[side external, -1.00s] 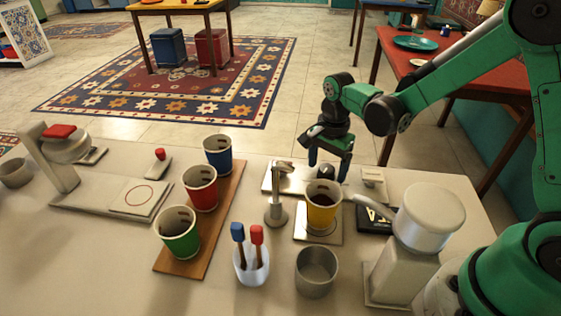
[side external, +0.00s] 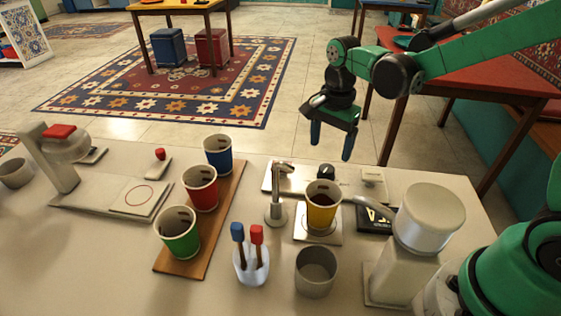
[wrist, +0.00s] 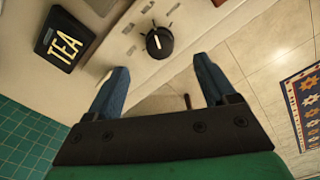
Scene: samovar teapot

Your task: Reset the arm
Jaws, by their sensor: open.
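My gripper (side external: 332,138) is open and empty, with two blue fingers pointing down. It is in the air above and behind the far edge of the counter, near the yellow cup. In the wrist view my gripper (wrist: 157,88) shows its fingers spread apart with nothing between them. A black knob (wrist: 159,42) lies ahead of the fingers in the wrist view, and the same knob shows in the side view (side external: 326,171).
The yellow cup (side external: 322,205) stands on a metal plate beside a tap (side external: 277,190). Green (side external: 178,238), red (side external: 200,192) and blue (side external: 218,155) cups stand on a wooden board. A black TEA box (wrist: 65,40) is left of the knob. Open floor lies behind the counter.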

